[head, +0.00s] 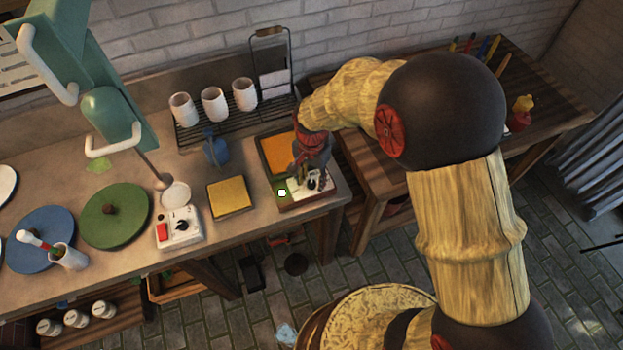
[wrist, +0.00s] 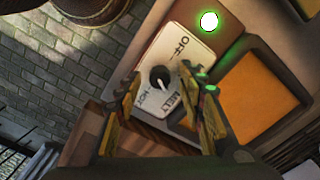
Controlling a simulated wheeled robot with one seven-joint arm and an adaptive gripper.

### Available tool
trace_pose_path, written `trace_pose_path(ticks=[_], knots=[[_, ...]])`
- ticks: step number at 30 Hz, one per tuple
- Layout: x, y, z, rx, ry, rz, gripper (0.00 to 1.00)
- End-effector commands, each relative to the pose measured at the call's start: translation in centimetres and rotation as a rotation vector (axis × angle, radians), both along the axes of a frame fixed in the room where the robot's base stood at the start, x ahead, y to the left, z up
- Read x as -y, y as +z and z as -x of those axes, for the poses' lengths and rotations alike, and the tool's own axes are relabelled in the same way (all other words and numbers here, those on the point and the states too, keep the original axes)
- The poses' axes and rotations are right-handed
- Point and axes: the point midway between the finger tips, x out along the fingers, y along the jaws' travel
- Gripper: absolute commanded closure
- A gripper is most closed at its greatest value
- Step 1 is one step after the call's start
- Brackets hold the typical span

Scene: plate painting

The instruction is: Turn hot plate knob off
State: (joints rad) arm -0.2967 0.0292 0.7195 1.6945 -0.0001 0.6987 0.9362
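The hot plate has an orange square top (head: 277,154) and a dark rim, and its top also shows in the wrist view (wrist: 258,95). Its white label plate (wrist: 193,55) reads OFF, MELT and HOT. The round black knob (wrist: 160,78) sits on this plate, with its white pointer line toward the MELT side. A green indicator light (wrist: 209,21) glows near OFF. My gripper (wrist: 168,86) is open and empty, its fingers on either side of the knob in the picture. Contact cannot be told. In the head view my gripper (head: 313,178) hangs over the panel, partly hiding it.
A yellow square pad (head: 229,196) and a white control box (head: 180,228) with a red switch lie to the left. A blue jug (head: 216,150) and a wire rack (head: 233,112) with white cups stand behind. A second wooden table (head: 375,185) is at right.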

Motion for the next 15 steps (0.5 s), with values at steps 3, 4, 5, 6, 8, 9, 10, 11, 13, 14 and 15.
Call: trace_pose_path(ticks=[3, 4, 5, 6, 8, 9, 10, 11, 13, 14, 15], knots=[[0.00, 0.02, 0.00, 0.000, 0.000, 0.000, 0.68], [0.00, 0.02, 0.00, 0.000, 0.000, 0.000, 0.69], [0.00, 0.02, 0.00, 0.000, 0.000, 0.000, 0.71], [0.00, 0.03, 0.00, 0.000, 0.000, 0.000, 0.73], [0.00, 0.03, 0.00, 0.000, 0.000, 0.000, 0.77], [0.00, 0.03, 0.00, 0.000, 0.000, 0.000, 0.79], [0.00, 0.03, 0.00, 0.000, 0.000, 0.000, 0.81], [0.00, 0.03, 0.00, 0.000, 0.000, 0.000, 0.82], [0.00, 0.04, -0.01, 0.000, 0.000, 0.000, 0.86], [-0.02, 0.04, -0.01, 0.000, 0.000, 0.000, 0.88], [-0.01, 0.04, -0.02, 0.001, 0.000, -0.001, 0.90]])
